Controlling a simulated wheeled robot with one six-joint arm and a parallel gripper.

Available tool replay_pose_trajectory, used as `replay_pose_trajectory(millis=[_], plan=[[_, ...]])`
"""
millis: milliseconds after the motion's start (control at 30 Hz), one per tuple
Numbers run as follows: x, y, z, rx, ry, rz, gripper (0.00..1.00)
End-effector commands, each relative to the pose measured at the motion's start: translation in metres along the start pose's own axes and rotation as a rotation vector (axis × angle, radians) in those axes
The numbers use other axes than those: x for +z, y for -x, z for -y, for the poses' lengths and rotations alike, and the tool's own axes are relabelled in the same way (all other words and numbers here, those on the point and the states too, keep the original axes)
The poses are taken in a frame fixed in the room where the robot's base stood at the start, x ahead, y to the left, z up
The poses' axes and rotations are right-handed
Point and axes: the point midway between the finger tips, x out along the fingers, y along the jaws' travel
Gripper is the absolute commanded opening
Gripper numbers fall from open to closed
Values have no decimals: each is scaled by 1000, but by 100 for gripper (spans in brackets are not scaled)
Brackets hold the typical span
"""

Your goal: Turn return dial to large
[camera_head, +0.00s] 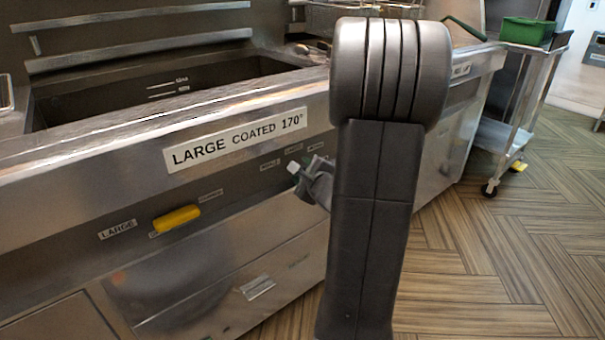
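A yellow handle (177,218) sits on the fryer's front panel, lying nearly level with its right end a little higher. A LARGE label (117,230) is to its left. Farther right, several small labels (292,155) are too small to read surely. Just below them is a small white-tipped, greenish piece (293,168), at or in front of the panel; I cannot tell whether it is the return dial. My gripper (305,178) is close beside this piece, mostly hidden by my arm. Its fingers and any contact are unclear.
A sign, LARGE COATED 170° (236,139), is on the fryer's front edge above the panel. The open fryer vat (150,88) is behind it. A metal trolley (520,110) with a green bin (527,31) stands at right. The wood-patterned floor (480,265) in front is clear.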

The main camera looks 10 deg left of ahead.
Motion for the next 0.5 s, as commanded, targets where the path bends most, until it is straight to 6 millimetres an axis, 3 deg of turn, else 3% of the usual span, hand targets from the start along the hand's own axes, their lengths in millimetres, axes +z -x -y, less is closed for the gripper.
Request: replay_pose_trajectory(millis=[333,500], plan=[[0,-4,0,0,0,1,42],[0,-4,0,0,0,0,8]])
